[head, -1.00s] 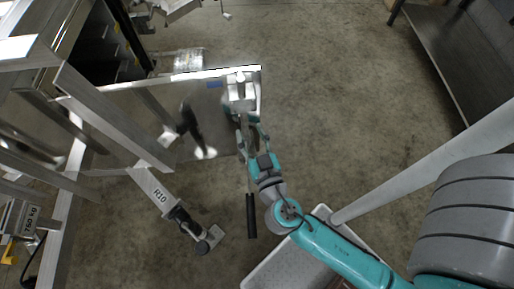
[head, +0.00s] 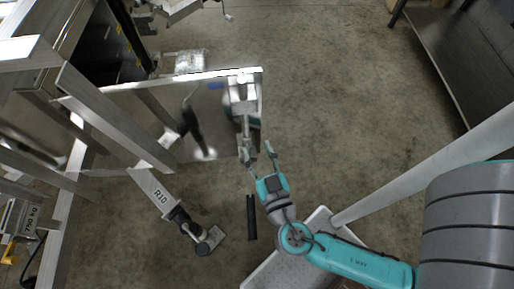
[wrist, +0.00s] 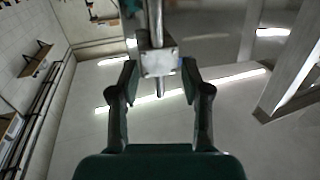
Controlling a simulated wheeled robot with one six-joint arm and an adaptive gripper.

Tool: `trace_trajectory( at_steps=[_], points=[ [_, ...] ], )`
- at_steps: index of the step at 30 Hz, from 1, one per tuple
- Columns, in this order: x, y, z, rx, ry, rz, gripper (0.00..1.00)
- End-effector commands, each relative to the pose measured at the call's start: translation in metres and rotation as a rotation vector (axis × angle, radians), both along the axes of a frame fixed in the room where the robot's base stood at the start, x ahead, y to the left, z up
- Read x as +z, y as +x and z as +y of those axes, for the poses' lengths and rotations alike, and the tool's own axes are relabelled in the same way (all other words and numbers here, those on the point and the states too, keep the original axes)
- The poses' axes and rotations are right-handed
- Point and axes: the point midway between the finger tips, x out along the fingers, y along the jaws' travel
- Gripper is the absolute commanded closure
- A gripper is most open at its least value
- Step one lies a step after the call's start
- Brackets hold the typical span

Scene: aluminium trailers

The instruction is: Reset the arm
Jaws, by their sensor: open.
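My gripper (head: 259,152) is open and empty in the head view, just in front of the lower right part of a shiny metal door panel (head: 222,120). A metal latch fitting (head: 243,92) sits near the panel's right edge, above my fingertips in the picture. In the wrist view my two fingers (wrist: 159,78) are spread apart. A square metal block on a rod (wrist: 158,62) shows between and beyond them, and I see no contact. My arm is bent, extending from the lower right.
The aluminium trailer frame marked R10 (head: 160,197) stands on the left, with a jack foot (head: 208,242) low beside it. A black bar (head: 251,217) is close to my wrist. A dark bench (head: 450,50) is upper right. Open concrete floor (head: 335,90) lies centre right.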

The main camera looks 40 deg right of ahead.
Motion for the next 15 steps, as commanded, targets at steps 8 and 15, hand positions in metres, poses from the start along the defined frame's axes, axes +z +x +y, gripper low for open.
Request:
trace_trajectory(
  at_steps=[8,15],
  points=[
    [0.0,0.0,0.0,0.0,0.0,0.0,0.53],
    [-0.031,-0.019,-0.003,0.066,-0.02,0.152,0.53]
  ],
)
